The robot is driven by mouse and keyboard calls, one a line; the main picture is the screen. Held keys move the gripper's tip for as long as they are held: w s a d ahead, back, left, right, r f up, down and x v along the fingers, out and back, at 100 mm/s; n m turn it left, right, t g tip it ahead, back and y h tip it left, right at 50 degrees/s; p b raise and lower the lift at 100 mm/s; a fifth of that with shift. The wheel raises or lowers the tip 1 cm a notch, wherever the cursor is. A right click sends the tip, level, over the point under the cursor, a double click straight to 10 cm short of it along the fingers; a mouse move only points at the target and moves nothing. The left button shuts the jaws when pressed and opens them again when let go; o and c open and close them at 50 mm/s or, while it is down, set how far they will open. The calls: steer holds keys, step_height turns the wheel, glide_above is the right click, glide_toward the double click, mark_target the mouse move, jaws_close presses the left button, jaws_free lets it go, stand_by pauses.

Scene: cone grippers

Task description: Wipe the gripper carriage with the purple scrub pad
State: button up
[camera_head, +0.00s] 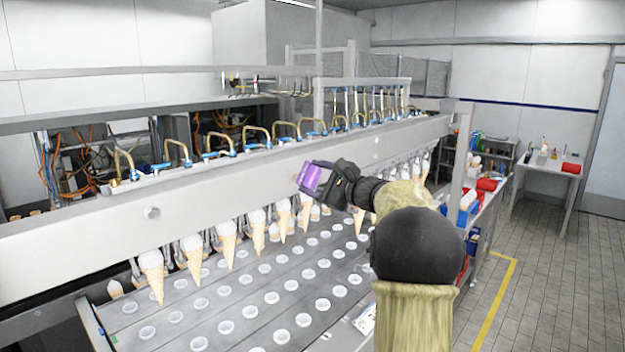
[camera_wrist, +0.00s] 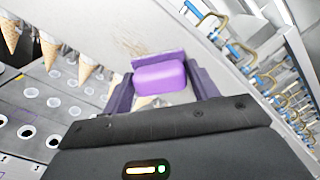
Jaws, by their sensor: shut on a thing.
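The purple scrub pad (camera_head: 312,178) is held between the fingers of my gripper (camera_head: 322,180), at the front face of the gripper carriage (camera_head: 225,182). In the wrist view the pad (camera_wrist: 160,78) sits between the two fingertips of my gripper (camera_wrist: 160,84), with its flat backing toward the pale carriage face (camera_wrist: 120,28). A brownish smudge (camera_wrist: 138,47) shows on that face just beyond the pad. The pad is at or very near the surface; I cannot tell if it touches. The carriage is a long pale beam with cones hanging below it.
Several ice cream cones (camera_head: 228,240) hang under the carriage above a tray with round holes (camera_head: 250,312). Brass hooks with blue fittings (camera_head: 255,135) line its top. A side table (camera_head: 548,162) with a red roll stands at the right. The tiled floor there is clear.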

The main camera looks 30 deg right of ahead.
steer(key=shift+w+d+p, duration=0.3)
steer(key=shift+d, duration=0.45)
steer(key=shift+w+d+p, duration=0.25)
steer(key=shift+w+d, duration=0.05)
steer(key=shift+d, duration=0.45)
steer(key=d, duration=0.1)
steer(key=w+d+p, duration=0.1)
steer(key=d, duration=0.1)
steer(key=shift+d+p, duration=0.2)
steer(key=shift+p, duration=0.1)
steer(key=shift+w+a+b, duration=0.1)
steer(key=shift+a+b, duration=0.1)
steer(key=shift+b, duration=0.25)
steer(key=a+b, duration=0.1)
steer(key=s+a+b, duration=0.1)
steer(key=a+b, duration=0.1)
steer(key=shift+s, duration=0.1)
